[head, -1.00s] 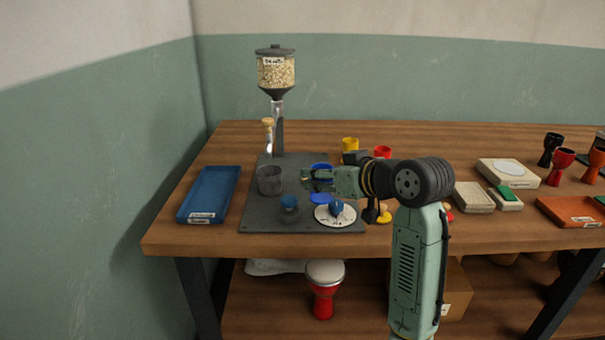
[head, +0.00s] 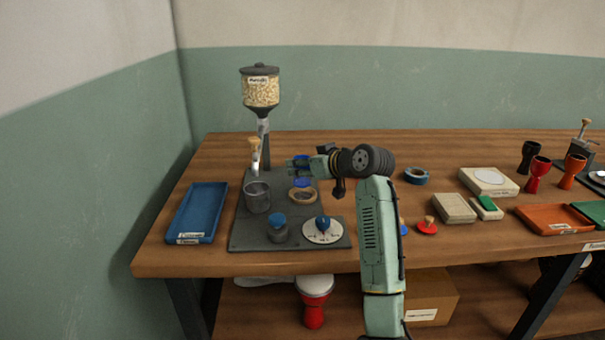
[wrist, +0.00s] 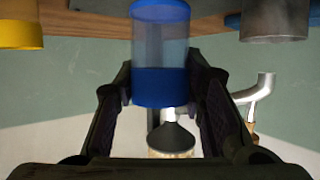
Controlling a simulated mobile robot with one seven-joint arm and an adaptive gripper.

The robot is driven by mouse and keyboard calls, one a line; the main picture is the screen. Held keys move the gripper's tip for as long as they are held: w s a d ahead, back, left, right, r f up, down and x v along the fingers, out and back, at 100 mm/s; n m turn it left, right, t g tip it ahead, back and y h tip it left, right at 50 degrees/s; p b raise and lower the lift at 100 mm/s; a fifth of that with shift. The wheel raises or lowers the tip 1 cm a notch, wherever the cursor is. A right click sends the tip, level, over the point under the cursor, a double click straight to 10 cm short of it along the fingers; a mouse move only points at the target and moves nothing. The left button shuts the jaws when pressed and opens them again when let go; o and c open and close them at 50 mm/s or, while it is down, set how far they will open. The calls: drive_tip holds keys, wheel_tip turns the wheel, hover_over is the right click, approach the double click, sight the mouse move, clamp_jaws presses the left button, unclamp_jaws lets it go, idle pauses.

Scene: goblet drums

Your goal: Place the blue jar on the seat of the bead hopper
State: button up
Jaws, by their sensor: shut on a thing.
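My gripper (head: 298,169) is shut on the blue jar (head: 302,184), a clear cylinder with blue ends. The wrist view shows the jar (wrist: 160,50) between both fingers. It is held above a wooden ring (head: 303,197) on the dark base plate (head: 245,240). The bead hopper (head: 261,92), full of pale beads, stands at the plate's back left, left of and behind the jar. Its metal spout with a wooden handle (head: 254,148) also shows in the wrist view (wrist: 252,92). I cannot make out the seat clearly.
A grey cup (head: 257,197) stands on the plate near the spout. A small blue-lidded jar (head: 278,228) and a white dial (head: 323,231) are at the front. A blue tray (head: 199,212) lies left. A yellow cup (wrist: 20,28) shows in the wrist view.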

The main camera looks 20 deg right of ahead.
drive_tip(key=shift+w+f+p, duration=0.1)
drive_tip(key=shift+f+p, duration=0.35)
drive_tip(key=shift+f, duration=1.25)
drive_tip(key=shift+f, duration=0.2)
drive_tip(key=o, duration=1.2)
drive_tip(key=shift+r, duration=0.1)
drive_tip(key=shift+d+r, duration=0.1)
drive_tip(key=b+v, duration=0.2)
drive_tip(key=v, duration=1)
